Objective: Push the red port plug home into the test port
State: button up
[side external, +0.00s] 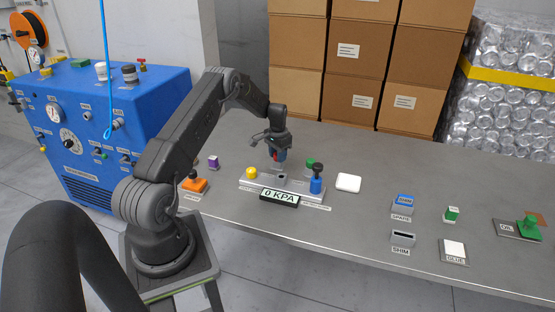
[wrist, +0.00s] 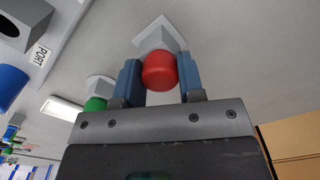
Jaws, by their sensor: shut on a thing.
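The red port plug (wrist: 158,71) sits between the two blue fingers of my gripper (wrist: 160,66), which are shut on it. A grey faceted holder with a pale square foot (wrist: 160,36) shows just beyond the plug; I cannot tell if the plug is still seated in it. In the side view my gripper (side external: 276,156) is low behind the metal plate (side external: 252,184), with a bit of red showing at it. The test port (side external: 282,177) is a dark hole in a block on that plate. In the wrist view the port block (wrist: 22,22) is at top left, by a PORT label.
On the plate are a yellow knob (side external: 251,173) and a blue plunger with a black top (side external: 317,178). A green plug (side external: 310,162) stands behind it. A 0 KPA display (side external: 279,197) is in front. An orange block (side external: 194,185) lies left and a white pad (side external: 348,183) right.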

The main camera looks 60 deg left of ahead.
jog(key=c, duration=0.3)
jog(key=shift+c, duration=0.2)
jog(key=shift+r, duration=0.75)
jog(key=shift+r, duration=1.8)
jog(key=s+d+r, duration=0.4)
jog(key=d+r, duration=0.3)
jog(key=d, duration=0.4)
jog(key=shift+s+d, duration=0.15)
